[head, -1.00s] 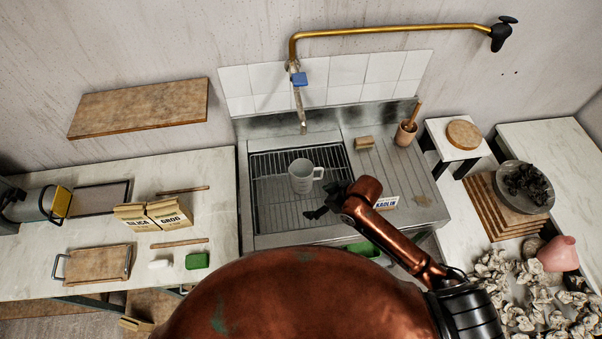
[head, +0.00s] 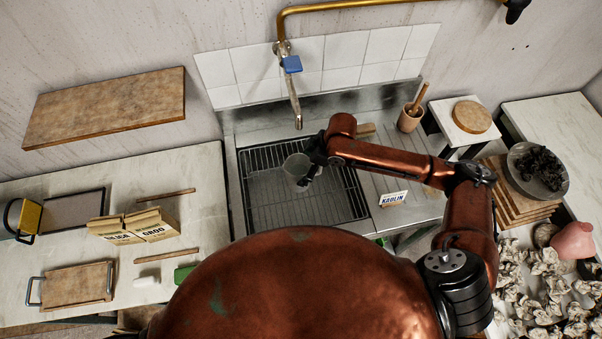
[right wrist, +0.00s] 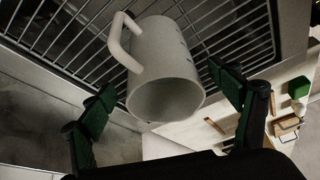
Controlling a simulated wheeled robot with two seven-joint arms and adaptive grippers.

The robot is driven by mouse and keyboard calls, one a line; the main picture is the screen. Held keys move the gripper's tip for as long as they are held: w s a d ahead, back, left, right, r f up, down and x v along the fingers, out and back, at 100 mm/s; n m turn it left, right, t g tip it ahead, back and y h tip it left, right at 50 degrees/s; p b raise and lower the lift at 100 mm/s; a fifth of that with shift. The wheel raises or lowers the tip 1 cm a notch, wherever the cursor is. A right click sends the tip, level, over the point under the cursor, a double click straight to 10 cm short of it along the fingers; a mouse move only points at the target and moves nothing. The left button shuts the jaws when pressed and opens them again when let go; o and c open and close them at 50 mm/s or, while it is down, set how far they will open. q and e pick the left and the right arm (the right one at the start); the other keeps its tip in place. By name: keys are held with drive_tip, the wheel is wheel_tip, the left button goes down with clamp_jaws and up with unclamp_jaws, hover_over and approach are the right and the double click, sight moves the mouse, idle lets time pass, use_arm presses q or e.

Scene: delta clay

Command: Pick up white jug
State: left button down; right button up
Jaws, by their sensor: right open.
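The white jug (head: 295,165) stands over the wire rack in the sink, partly hidden by my right gripper (head: 312,170) in the head view. In the right wrist view the jug (right wrist: 168,62) shows its open mouth toward the camera, with its handle at the upper left. The fingers of my right gripper (right wrist: 165,98) are spread wide, one on each side of the jug's mouth. I see gaps between the fingers and the jug, and no clear contact. My left gripper is not in view.
The sink rack (head: 340,205) is clear around the jug. The tap spout (head: 297,110) hangs behind it. A KAOLIN label (head: 393,198) stands on the drainboard at right, with a pot (head: 410,118) at the back. Paper bags (head: 150,225) lie on the left counter.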

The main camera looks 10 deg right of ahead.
drive_tip(key=x, duration=0.4)
drive_tip(key=shift+f, duration=0.55)
drive_tip(key=c, duration=1.7)
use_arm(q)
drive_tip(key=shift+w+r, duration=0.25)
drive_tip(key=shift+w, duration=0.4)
use_arm(e)
drive_tip(key=shift+r, duration=0.15)
drive_tip(key=shift+c, duration=1.1)
